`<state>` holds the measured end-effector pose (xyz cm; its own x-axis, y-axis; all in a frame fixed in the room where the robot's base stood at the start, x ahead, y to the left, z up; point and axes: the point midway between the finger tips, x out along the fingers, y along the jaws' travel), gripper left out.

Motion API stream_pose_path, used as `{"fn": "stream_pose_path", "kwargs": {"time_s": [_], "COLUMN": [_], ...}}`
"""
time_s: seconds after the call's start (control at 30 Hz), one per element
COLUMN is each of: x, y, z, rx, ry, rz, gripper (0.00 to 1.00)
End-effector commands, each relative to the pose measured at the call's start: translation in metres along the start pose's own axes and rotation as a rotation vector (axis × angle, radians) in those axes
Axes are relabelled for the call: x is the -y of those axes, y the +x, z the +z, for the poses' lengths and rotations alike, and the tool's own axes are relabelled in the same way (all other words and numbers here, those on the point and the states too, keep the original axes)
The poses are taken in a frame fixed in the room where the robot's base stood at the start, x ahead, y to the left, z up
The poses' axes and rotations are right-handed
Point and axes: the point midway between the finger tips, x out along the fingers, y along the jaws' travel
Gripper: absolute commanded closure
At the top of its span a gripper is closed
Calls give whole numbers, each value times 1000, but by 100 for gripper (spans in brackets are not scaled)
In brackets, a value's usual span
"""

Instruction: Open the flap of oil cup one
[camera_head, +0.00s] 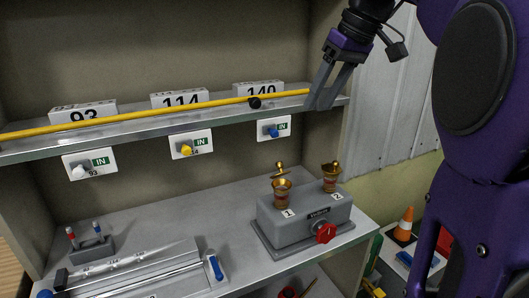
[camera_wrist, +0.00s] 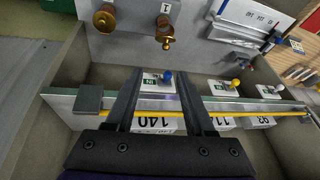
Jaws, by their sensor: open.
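Oil cup one (camera_head: 282,190) is a brass cup on the left of a grey box (camera_head: 290,228), by the label 1. A small brass piece stands above its rim; I cannot tell its flap's exact position. It also shows in the wrist view (camera_wrist: 165,32). Oil cup two (camera_head: 330,178) stands to its right, by the label 2, and shows at the upper left of the wrist view (camera_wrist: 104,18). My gripper (camera_head: 320,104) is open and empty, above and apart from both cups, near the shelf's right end. Its fingers also show in the wrist view (camera_wrist: 163,76).
A metal shelf (camera_head: 130,136) crosses above the bench, with a yellow stick (camera_head: 170,109) and number signs. A red knob (camera_head: 325,233) is on the box's front. A grey ruled fixture (camera_head: 150,270) lies at lower left. Free bench surface lies left of the box.

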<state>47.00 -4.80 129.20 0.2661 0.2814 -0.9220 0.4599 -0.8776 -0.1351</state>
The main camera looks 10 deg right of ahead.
Motion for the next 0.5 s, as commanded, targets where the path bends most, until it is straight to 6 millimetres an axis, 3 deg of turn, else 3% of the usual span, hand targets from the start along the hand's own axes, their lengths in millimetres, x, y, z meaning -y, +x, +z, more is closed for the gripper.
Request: {"fn": "stream_pose_path", "kwargs": {"time_s": [0.27,0.5], "x": [6,8], "y": [10,56], "z": [0,1], "rx": [-12,-11], "ry": [-8,-8], "rz": [-54,-53], "gripper": [46,46]}}
